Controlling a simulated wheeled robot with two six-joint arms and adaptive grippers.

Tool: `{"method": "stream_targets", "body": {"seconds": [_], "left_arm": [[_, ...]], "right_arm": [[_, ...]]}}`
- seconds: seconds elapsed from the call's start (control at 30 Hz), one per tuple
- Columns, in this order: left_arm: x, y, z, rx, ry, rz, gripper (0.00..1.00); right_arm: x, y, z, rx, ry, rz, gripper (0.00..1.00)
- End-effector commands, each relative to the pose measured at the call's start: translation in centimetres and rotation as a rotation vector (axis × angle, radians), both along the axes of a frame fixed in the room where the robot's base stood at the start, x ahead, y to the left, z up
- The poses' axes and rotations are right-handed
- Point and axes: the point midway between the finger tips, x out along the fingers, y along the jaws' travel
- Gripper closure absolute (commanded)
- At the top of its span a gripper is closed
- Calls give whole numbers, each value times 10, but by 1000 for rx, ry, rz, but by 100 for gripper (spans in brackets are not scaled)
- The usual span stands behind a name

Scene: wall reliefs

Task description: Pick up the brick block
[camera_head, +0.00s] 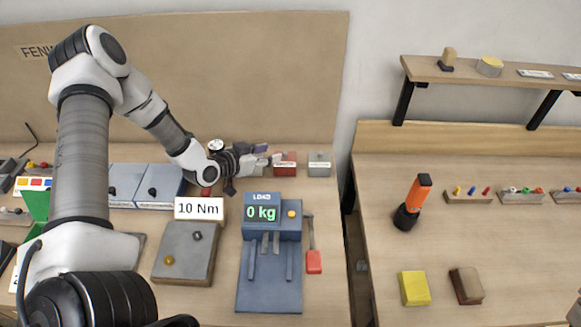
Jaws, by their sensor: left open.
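A small brick-red block (285,163) with a pale label on its front sits at the back of the left bench, against the tan back panel. My left arm reaches across the bench from the left. My left gripper (268,156) is open, just left of the red block, with its fingers pointing right toward it. The fingertips overlap the block's left edge in the picture; I cannot tell if they touch it. My right gripper is out of view.
A grey block (319,164) stands right of the red one. A gap separates the right bench, which holds a yellow block (414,288) and a brown block (466,285).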

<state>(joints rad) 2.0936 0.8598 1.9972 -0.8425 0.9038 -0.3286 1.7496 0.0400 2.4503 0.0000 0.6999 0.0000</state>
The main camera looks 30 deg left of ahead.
Motion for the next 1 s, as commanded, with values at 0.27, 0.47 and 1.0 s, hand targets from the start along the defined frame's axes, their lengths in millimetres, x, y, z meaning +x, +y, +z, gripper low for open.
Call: {"method": "stream_targets", "body": {"seconds": [0.27,0.47,1.0], "left_arm": [[4,-1,-29,4,1,-2,53],[27,-6,-35,5,2,-3,53],[73,-12,-52,-1,1,0,56]], "right_arm": [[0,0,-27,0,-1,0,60],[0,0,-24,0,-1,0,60],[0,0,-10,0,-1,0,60]]}}
